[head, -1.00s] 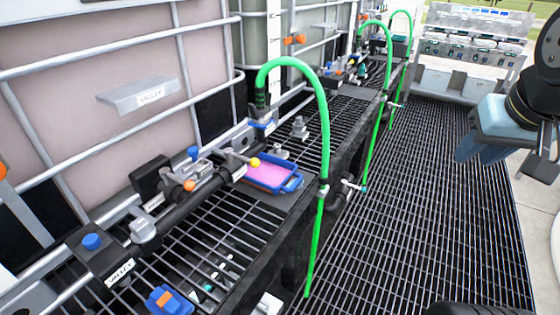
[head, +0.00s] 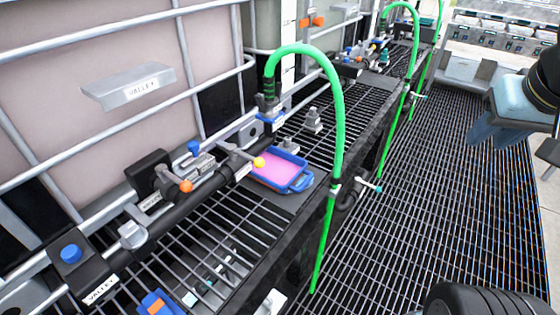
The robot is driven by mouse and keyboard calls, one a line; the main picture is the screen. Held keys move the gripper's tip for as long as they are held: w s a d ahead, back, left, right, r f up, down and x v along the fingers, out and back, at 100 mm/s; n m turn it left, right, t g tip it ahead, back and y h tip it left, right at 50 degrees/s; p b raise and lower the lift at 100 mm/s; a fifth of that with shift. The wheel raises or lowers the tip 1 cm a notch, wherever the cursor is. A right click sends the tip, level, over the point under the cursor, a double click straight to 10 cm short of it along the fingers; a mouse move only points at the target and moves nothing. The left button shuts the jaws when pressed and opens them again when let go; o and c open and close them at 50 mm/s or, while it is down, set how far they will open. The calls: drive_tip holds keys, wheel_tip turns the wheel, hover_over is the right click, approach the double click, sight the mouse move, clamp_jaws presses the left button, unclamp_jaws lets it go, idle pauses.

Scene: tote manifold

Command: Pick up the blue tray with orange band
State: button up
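A blue object with an orange band (head: 158,303) is at the bottom left, cut off by the lower edge of the picture. It appears to be at the near end of the black grated shelf; whether it lies on or below the bars I cannot tell. A second blue tray (head: 303,184), with a pink inside and handles, lies on the shelf under the green hose. My gripper (head: 488,137), pale blue, hangs at the right over the grated floor, well apart from both. Its fingertips are not clear enough to tell open from shut.
A green hose (head: 339,120) arches over the shelf edge and hangs down in front. A black pipe with valves (head: 205,188) runs along the shelf beside large caged tanks. The grated floor (head: 430,210) to the right is mostly clear.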

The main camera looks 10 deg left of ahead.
drive_tip(key=shift+w, duration=0.1)
drive_tip(key=w+a+f+n+t+y, duration=0.1)
drive_tip(key=w+a+f+n, duration=0.1)
drive_tip(key=w+a+f, duration=0.4)
drive_tip(key=w+a+f+n+t, duration=0.1)
drive_tip(key=w+a+f+n, duration=0.15)
drive_tip(key=w, duration=0.55)
drive_tip(key=w+a+f+n+t+y, duration=0.1)
drive_tip(key=w+a+f+n, duration=0.2)
drive_tip(key=w+f, duration=0.3)
drive_tip(key=s+a+f+n+g+y, duration=0.25)
drive_tip(key=a+f+y, duration=0.25)
drive_tip(key=a+f, duration=0.45)
drive_tip(key=s+a+f+n+g+y, duration=0.2)
drive_tip(key=a+f+n+y, duration=0.2)
drive_tip(key=a+f, duration=0.55)
drive_tip(key=shift+t, duration=0.25)
drive_tip(key=r+x, duration=0.1)
drive_tip(key=x, duration=0.3)
drive_tip(key=a+r+x, duration=0.1)
drive_tip(key=x, duration=0.4)
drive_tip(key=r+x, duration=0.1)
drive_tip(key=x, duration=0.4)
drive_tip(key=shift+w+a, duration=0.15)
drive_tip(key=shift+a, duration=0.4)
drive_tip(key=shift+c, duration=0.4)
